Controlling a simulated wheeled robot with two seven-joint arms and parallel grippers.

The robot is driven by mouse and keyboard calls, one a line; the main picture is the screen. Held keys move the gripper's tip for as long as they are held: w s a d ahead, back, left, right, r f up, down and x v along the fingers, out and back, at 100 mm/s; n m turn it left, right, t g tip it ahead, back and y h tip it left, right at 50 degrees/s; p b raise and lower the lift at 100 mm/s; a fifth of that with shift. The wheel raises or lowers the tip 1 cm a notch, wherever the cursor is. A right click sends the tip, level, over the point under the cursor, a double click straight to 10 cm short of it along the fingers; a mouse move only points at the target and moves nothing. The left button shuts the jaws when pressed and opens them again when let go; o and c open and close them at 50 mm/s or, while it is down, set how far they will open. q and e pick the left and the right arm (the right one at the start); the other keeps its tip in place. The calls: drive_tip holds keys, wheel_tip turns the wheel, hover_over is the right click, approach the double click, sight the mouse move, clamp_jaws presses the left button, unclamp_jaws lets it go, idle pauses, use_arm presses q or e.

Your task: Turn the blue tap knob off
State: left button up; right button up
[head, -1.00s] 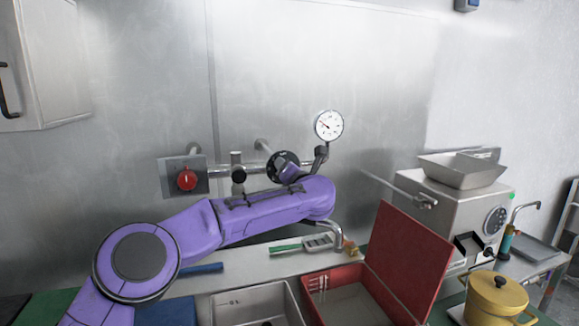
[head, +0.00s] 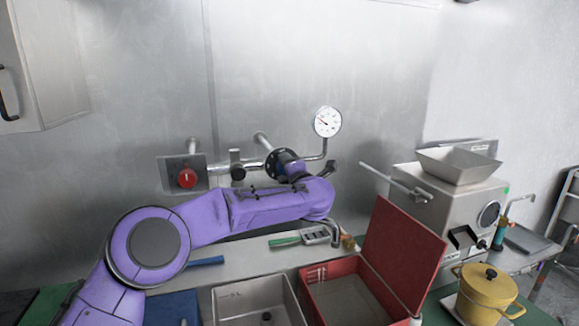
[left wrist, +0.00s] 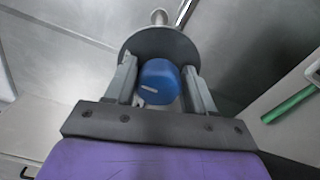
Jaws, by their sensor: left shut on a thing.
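The blue tap knob (left wrist: 158,85) shows in the left wrist view as a round blue cap with a small pale mark. It sits in front of a round grey disc on the wall pipe. My left gripper (left wrist: 160,70) has one finger on each side of the knob and is shut on it. In the head view my purple left arm reaches to the dark round flange (head: 278,163) on the pipe. There the wrist covers most of the knob and the fingers. My right gripper is not in view.
A red knob (head: 187,178) is on the pipe to the left, and a pressure gauge (head: 327,121) stands above right. Below are a sink (head: 228,300), an open red box (head: 402,252) and a yellow pot (head: 487,290). A steel grinder (head: 440,200) stands at right.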

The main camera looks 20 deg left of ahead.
use_arm(q)
drive_tip(key=shift+a, duration=0.15)
drive_tip(key=o, duration=0.9)
drive_tip(key=shift+o, duration=0.2)
drive_tip(key=shift+w+a+f, duration=0.1)
drive_tip(key=shift+w+a, duration=0.05)
drive_tip(key=shift+d, duration=0.2)
drive_tip(key=b+v, duration=0.5)
drive_tip(key=v, duration=0.5)
